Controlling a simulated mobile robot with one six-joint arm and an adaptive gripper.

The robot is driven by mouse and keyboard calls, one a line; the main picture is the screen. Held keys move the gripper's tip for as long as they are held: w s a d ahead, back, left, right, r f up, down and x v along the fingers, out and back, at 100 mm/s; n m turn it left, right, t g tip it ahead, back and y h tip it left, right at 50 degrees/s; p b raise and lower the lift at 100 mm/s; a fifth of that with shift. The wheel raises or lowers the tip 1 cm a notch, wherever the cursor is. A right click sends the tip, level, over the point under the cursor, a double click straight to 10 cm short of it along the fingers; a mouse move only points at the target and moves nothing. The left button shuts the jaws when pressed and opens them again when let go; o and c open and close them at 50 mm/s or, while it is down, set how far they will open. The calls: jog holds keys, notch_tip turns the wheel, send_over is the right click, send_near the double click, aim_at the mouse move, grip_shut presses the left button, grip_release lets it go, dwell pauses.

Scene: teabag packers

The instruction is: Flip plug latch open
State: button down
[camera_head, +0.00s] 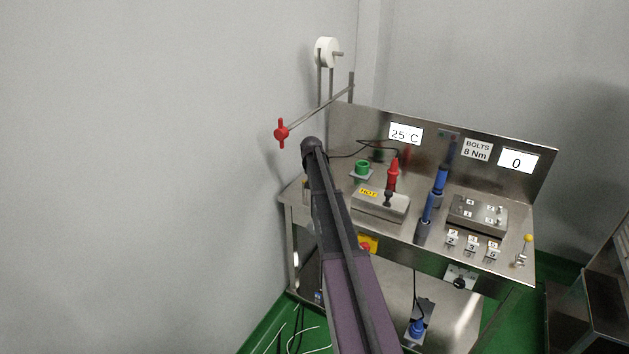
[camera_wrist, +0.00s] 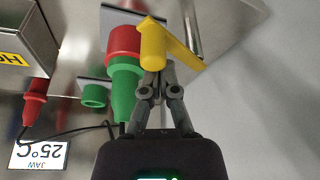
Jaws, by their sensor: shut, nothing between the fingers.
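In the wrist view a yellow latch (camera_wrist: 168,46) sits beside a plug joint made of a red part (camera_wrist: 123,40) and a green part (camera_wrist: 126,88). The yellow piece has a round knob end and an arm running down to the right. My gripper (camera_wrist: 154,76) is shut and empty. Its fingertips are at the lower side of the latch's knob end, close to the green part; I cannot tell whether they touch. In the head view my arm hides the latch, the plug joint and the gripper.
The steel bench (camera_head: 291,196) holds a heater box (camera_head: 380,206), a red-handled tool (camera_head: 393,172), a green ring (camera_head: 362,167), blue tools (camera_head: 439,180) and a bolt block (camera_head: 478,214). The ring also shows in the wrist view (camera_wrist: 95,96), with a dark cable. A red valve handle (camera_head: 281,133) stands at upper left.

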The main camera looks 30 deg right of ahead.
jog(key=shift+d, duration=0.25)
jog(key=shift+w+d, duration=0.35)
jog(key=shift+w, duration=0.25)
notch_tip(320, 180, up, 10)
jog(key=p, duration=0.9)
jog(key=shift+w+d+f, duration=0.25)
dwell(0.5)
jog(key=shift+a, duration=0.1)
dwell(0.4)
